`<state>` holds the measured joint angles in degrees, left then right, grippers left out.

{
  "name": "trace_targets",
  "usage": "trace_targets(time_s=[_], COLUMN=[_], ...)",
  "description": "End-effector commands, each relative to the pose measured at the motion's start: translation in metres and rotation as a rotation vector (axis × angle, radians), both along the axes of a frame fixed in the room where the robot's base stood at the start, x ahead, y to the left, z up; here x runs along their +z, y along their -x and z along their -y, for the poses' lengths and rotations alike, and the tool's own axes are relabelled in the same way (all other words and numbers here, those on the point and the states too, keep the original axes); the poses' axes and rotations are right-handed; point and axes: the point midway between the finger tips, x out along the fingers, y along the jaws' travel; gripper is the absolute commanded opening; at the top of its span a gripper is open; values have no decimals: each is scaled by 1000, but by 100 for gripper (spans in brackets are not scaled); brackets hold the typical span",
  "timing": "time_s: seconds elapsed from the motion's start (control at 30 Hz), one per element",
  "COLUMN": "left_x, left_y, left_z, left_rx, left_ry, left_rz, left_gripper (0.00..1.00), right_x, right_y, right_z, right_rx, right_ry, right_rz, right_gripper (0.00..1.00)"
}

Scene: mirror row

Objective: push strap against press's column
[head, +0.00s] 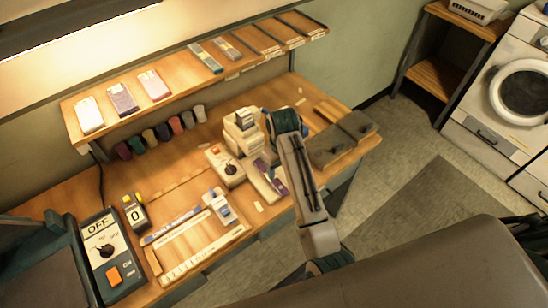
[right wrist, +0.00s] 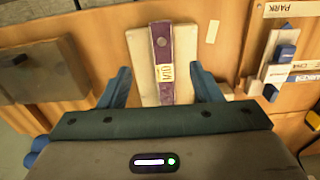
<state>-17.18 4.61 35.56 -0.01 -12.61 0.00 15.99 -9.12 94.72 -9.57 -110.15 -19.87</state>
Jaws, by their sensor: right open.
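The purple strap (right wrist: 163,62) lies lengthwise on a cream block in the right wrist view, with a pale printed label across it and a round mark near its far end. In the head view the strap (head: 279,182) shows partly beside my right arm. My right gripper (head: 285,124) is open; in the right wrist view its two blue fingers (right wrist: 161,86) stand on either side of the block, with nothing clearly held. The cream press (head: 242,130) stands just left of the gripper in the head view. I cannot make out its column clearly.
A control box with a dial (head: 226,166) stands left of the strap. Grey blocks (head: 342,138) lie to the right. An OFF switch box (head: 104,252) and a counter (head: 135,212) stand at the left. A shelf (head: 180,88) runs along the back.

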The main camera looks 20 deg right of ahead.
Motion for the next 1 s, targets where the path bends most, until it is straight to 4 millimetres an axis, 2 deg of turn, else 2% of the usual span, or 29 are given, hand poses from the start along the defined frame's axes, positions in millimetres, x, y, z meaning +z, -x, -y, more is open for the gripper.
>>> trace_targets(time_s=[0.03, 0.17, 0.57, 0.67, 1.0], left_x=[1, 1, 4, 8, 26], left_y=[0, 0, 0, 0, 1], left_z=[0, 0, 1, 1, 1], left_rx=[0, 0, 0, 0, 0], left_ry=[0, 0, 1, 1, 1], left_rz=[0, 0, -1, -1, -1], left_gripper=[54, 54, 54, 54, 54], right_x=[8, 13, 8, -2, -62], right_y=[-3, -5, -5, -5, -4], right_z=[-2, -5, -4, -4, -4], right_rx=[6, 13, 13, 13, 13], right_ry=[-2, -4, -3, -2, -3], right_rz=[-2, -10, -11, -11, -13], right_gripper=[58, 58, 58, 58, 58])
